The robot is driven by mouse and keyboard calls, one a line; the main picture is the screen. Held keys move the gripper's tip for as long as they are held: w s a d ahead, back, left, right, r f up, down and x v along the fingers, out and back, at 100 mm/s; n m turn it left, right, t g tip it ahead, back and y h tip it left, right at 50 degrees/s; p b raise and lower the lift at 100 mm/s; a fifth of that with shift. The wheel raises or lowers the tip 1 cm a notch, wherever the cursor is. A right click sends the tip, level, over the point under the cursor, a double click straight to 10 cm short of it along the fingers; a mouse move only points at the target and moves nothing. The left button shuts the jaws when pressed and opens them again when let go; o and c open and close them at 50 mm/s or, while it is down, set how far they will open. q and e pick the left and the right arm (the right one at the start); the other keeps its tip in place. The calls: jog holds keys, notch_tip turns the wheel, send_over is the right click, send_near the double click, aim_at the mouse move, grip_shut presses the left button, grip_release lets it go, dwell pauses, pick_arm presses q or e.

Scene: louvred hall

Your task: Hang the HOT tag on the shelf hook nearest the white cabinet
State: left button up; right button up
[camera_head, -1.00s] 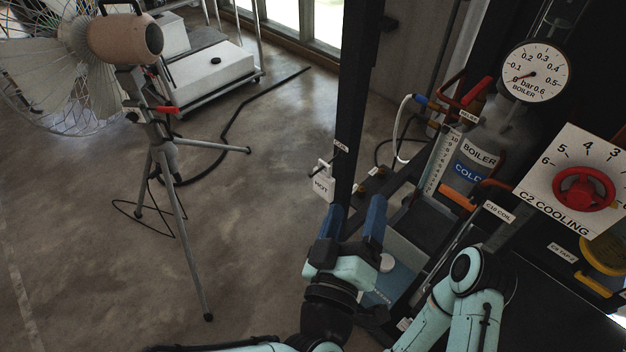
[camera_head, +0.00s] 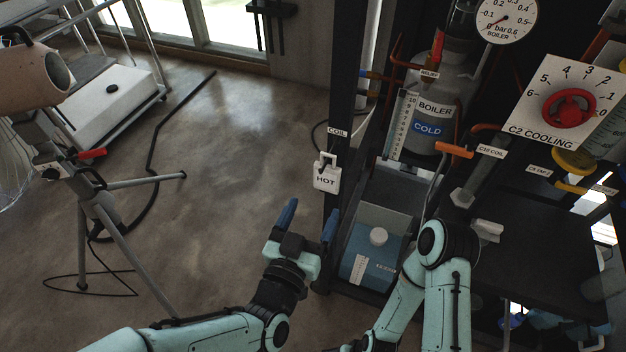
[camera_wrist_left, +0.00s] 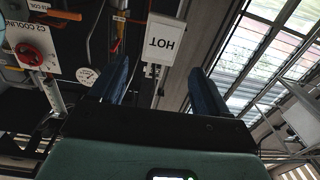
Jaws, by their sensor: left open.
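The HOT tag (camera_head: 326,178) is a white plate with black letters and a loop handle at its top. In the left wrist view the tag (camera_wrist_left: 163,40) appears upside down, beyond and between the open fingertips (camera_wrist_left: 158,74), with no clear contact. My right arm shows at lower right, but its gripper is out of view.
Right of the post are a boiler vessel (camera_head: 437,112), a C2 COOLING panel (camera_head: 562,108) with a red handwheel, and a blue container (camera_head: 372,246). Open floor lies between.

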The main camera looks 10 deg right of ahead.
aim_at(326, 182)
pick_arm(q)
jog(key=shift+m, duration=0.4)
jog(key=shift+f+b+x, duration=0.1)
jog(key=shift+f+x, duration=0.1)
jog(key=shift+x, duration=1.45)
jog(key=shift+f+b+x, duration=0.15)
jog(key=shift+x, duration=1.5)
jog(key=shift+f+b+x, duration=0.1)
jog(key=shift+f+x, duration=0.1)
jog(key=shift+x, duration=1.45)
jog(key=shift+a, duration=0.1)
grip_shut()
